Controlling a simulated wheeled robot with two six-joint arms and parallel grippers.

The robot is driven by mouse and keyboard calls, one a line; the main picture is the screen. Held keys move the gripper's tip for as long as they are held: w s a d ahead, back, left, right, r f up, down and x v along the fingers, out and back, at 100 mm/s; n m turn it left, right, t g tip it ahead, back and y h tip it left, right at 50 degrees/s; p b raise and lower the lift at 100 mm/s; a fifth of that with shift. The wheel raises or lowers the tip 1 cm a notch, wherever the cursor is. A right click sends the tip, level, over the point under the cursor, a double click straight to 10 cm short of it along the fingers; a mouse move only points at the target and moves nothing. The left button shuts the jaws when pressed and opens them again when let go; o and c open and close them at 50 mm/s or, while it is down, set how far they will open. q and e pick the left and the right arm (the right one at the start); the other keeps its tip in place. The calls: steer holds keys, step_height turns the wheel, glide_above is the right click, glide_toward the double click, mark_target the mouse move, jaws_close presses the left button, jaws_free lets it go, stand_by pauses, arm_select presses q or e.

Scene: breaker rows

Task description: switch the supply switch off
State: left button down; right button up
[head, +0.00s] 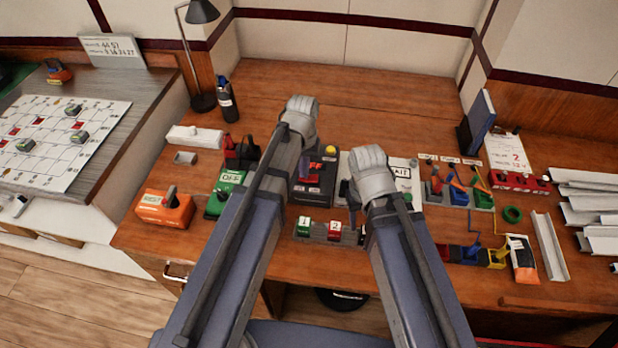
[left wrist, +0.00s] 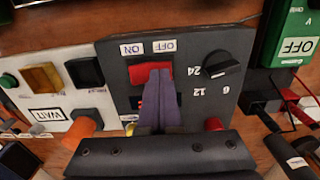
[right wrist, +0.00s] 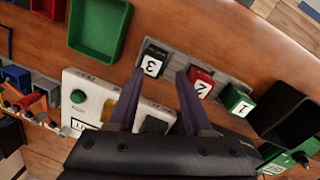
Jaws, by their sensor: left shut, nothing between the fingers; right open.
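The supply is a dark box (head: 317,190), partly behind my left arm in the head view. My right gripper (right wrist: 160,75) is open and empty, near a black block marked 3 (right wrist: 152,62).
A white panel marked WAIT (left wrist: 45,110) with a green lamp adjoins the supply. Red block 2 (right wrist: 200,82) and green block 1 (right wrist: 236,100) share a rail with block 3. A green OFF box (head: 228,184) and an orange box (head: 165,209) stand left.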

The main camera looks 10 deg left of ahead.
arm_select(q)
steer(key=shift+r, duration=0.1)
arm_select(e)
steer(key=shift+r, duration=0.1)
arm_select(q)
step_height(320, 180, up, 7)
steer(key=p, duration=0.7)
arm_select(e)
step_height(320, 180, up, 7)
arm_select(q)
steer(key=s+d+m+y, duration=0.1)
steer(key=s+d+m, duration=0.2)
steer(key=s, duration=1)
steer(key=shift+s+d+m, duration=0.4)
steer(key=shift+d, duration=0.85)
